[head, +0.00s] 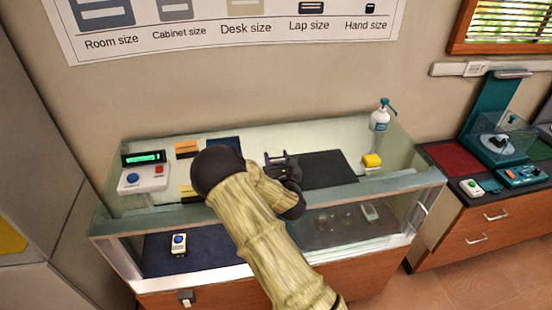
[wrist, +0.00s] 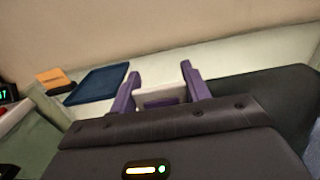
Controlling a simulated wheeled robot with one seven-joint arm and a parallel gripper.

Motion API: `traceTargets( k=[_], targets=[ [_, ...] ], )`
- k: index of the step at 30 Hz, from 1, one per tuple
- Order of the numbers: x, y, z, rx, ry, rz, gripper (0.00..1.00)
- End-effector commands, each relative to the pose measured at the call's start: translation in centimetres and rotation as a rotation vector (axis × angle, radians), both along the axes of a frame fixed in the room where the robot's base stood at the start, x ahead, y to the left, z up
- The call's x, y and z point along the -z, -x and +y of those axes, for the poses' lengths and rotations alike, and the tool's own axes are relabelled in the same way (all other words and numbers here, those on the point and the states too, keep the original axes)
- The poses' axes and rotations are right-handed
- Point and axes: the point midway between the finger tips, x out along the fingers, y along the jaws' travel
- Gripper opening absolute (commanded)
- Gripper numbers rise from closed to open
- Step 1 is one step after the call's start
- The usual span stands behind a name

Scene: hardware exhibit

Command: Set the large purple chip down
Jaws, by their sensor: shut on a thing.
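My gripper (head: 279,157) is over the glass case top, at the left edge of the dark mat. In the wrist view its two purple fingers (wrist: 160,82) stand apart with a flat purple piece, the large purple chip (wrist: 161,101), low between them. The gripper is shut on the chip. Most of the chip is hidden by the gripper body, and I cannot tell whether it touches the surface below.
The dark mat (head: 328,169) looks bare. A blue tray (wrist: 97,84) and an orange block (wrist: 56,78) lie left. A device with a green display (head: 143,172) is farther left.

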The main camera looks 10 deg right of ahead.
Motion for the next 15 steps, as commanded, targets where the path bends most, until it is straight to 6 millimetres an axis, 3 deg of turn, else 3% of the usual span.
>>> traceTargets(
  k=[1,3,4,15],
  targets=[
    [0.08,0.01,0.02,0.0,0.0,0.0,0.53],
    [0.06,0.01,0.04,0.0,0.0,0.001,0.67],
    [0.06,0.01,0.05,-0.001,0.0,0.001,0.69],
    [-0.31,0.01,0.1,-0.001,0.0,0.0,0.69]
  ],
)
